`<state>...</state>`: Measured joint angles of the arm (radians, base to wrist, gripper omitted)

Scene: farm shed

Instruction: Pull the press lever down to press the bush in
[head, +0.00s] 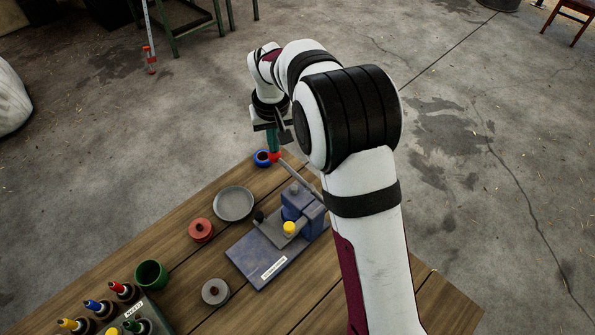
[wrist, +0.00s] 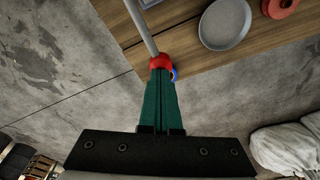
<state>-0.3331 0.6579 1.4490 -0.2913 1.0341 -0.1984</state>
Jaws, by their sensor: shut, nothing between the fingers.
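The blue press (head: 305,212) stands on the wooden table, with its base plate (head: 255,262) toward the front. Its grey lever (head: 300,177) slants out to the back left and ends in a red knob (head: 276,157). The lever (wrist: 141,25) and knob (wrist: 160,61) also show in the wrist view. My gripper (head: 273,149) has green fingers, shut and empty, with the tips right at the knob. In the wrist view the fingertips (wrist: 160,72) overlap the knob's edge; I cannot tell whether they touch. A yellow-topped piece (head: 290,228) is at the press; the bush is not clearly distinguishable.
A blue ring-like item (head: 262,158) sits beside the knob at the table edge. A grey dish (head: 233,203), red lidded piece (head: 201,230), grey disc (head: 215,291), green cup (head: 150,274) and a rack of coloured-handled tools (head: 120,290) stand left of the press.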

